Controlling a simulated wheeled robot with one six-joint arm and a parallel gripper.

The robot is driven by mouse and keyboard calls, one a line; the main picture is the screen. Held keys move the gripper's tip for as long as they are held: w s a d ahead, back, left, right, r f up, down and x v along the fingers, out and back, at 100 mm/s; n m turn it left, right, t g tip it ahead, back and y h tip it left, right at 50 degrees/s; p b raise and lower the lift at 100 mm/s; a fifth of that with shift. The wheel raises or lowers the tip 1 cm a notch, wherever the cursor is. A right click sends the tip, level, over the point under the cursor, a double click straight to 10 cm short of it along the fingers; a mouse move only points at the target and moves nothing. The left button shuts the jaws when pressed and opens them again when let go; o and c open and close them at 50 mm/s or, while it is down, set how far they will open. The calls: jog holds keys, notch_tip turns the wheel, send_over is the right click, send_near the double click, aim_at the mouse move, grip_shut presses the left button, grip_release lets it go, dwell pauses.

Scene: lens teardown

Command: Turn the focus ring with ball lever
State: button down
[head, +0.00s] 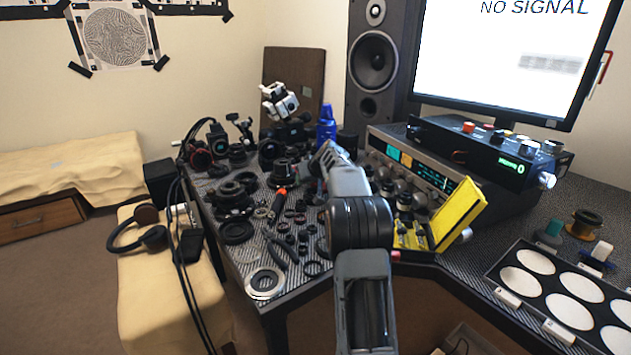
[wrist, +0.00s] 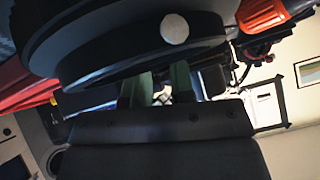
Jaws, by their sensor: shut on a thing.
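A large black round lens part (wrist: 130,45), which I take for the focus ring, fills the top of the wrist view. A pale round spot (wrist: 174,29) shows on its face. My gripper (wrist: 163,88) reaches to the ring's lower edge with two greenish fingers, a narrow gap between them. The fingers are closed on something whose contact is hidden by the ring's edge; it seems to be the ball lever. In the head view my arm covers the gripper, and a black lens (head: 285,172) stands just left of the arm's far end.
The dark table holds many loose lens rings, pliers (head: 283,250) and an orange-handled tool (head: 278,203). A blue bottle (head: 326,127) stands behind the arm. A receiver (head: 425,165) and an open yellow case (head: 460,212) are close on its right. A red-orange part (wrist: 262,12) is near the ring.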

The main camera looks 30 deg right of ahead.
jog(key=shift+a, duration=0.1)
jog(key=c, duration=1.3)
grip_release()
jog(key=shift+o, duration=0.2)
jog(key=shift+s+r, duration=0.1)
jog(key=p+v, duration=0.2)
jog(key=v, duration=1.1)
jog(key=shift+s+r, duration=0.2)
